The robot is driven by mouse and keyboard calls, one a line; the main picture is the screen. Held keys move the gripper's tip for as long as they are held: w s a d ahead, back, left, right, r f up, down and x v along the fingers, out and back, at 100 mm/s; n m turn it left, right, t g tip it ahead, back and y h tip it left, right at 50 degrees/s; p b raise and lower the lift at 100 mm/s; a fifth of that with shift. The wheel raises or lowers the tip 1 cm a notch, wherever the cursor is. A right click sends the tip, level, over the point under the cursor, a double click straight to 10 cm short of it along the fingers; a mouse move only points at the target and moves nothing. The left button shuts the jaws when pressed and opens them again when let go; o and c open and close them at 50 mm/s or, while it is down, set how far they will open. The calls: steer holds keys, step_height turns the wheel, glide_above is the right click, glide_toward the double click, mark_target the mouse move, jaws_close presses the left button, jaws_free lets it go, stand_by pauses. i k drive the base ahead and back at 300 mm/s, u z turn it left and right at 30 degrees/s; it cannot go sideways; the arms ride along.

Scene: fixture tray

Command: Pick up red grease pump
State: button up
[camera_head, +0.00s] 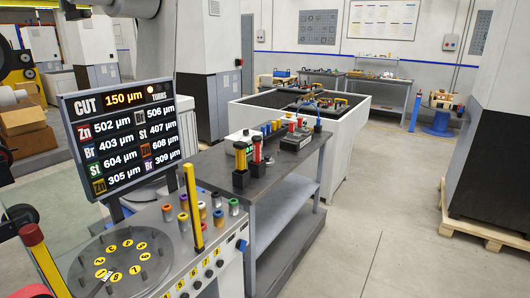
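Two small upright cylinders stand in dark square holders on the grey bench near the middle of the view. The right one (257,150) is mainly red and looks like the red grease pump, though it is small here.
A console (150,240) with a round numbered plate, coloured cylinders and a yellow post (193,205) stands in front of the bench (285,176). A display screen (125,136) rises at left. A white-walled bin (345,135) stands behind.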

mark_target(256, 140)
steer(key=z, duration=0.05)
steer(key=i, duration=1.9)
steer(key=z, duration=0.7)
steer(key=i, duration=1.05)
steer(key=z, duration=0.25)
